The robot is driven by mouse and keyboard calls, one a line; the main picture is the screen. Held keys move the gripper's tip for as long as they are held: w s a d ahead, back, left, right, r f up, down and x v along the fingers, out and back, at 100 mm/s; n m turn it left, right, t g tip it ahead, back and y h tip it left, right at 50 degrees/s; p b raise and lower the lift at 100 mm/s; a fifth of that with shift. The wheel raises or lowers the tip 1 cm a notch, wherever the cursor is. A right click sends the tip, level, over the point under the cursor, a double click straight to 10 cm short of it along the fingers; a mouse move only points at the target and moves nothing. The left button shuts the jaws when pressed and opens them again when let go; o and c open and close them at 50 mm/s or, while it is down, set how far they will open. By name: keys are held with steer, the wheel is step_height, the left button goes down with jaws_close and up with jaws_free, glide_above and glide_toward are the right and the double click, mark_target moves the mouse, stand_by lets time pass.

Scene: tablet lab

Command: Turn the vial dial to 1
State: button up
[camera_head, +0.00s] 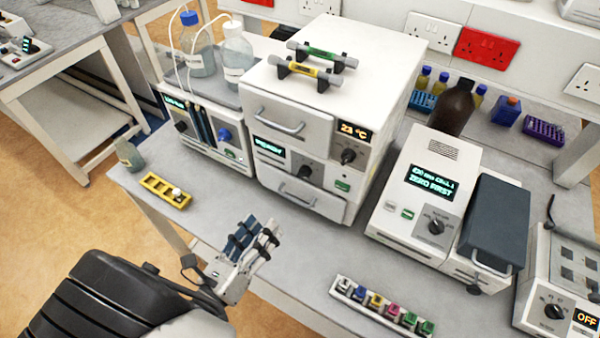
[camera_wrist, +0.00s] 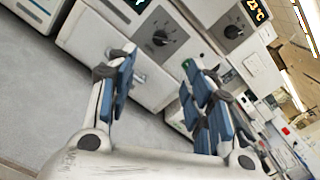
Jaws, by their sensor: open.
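My gripper (camera_head: 252,243) is open and empty above the bench's front edge, in front of the white two-drawer unit (camera_head: 325,120). It also shows in the wrist view (camera_wrist: 160,88), its blue-padded fingers wide apart. The unit has a dark dial (camera_head: 305,172) beside a green display, and another dial (camera_head: 348,156) below a "23 °C" display. In the wrist view, the lower dial (camera_wrist: 160,38) lies beyond the gap between the fingers, with the other dial (camera_wrist: 235,30) to its right. Neither is touched. I cannot read which is the vial dial, or its setting.
A yellow rack (camera_head: 165,190) stands left on the bench, and a row of coloured pots (camera_head: 383,305) at the front. A white instrument (camera_head: 420,190) reading "ZERO FIRST" stands right, with its own dial (camera_head: 436,227). Bare bench lies before the two-drawer unit.

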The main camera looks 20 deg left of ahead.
mark_target(301, 176)
steer(key=w, duration=0.5)
steer(key=w+d+b, duration=0.1)
steer(key=w, duration=1)
steer(key=shift+w+d, duration=0.15)
steer(key=shift+d, duration=0.1)
steer(key=shift+c, duration=0.2)
steer(key=c, duration=1)
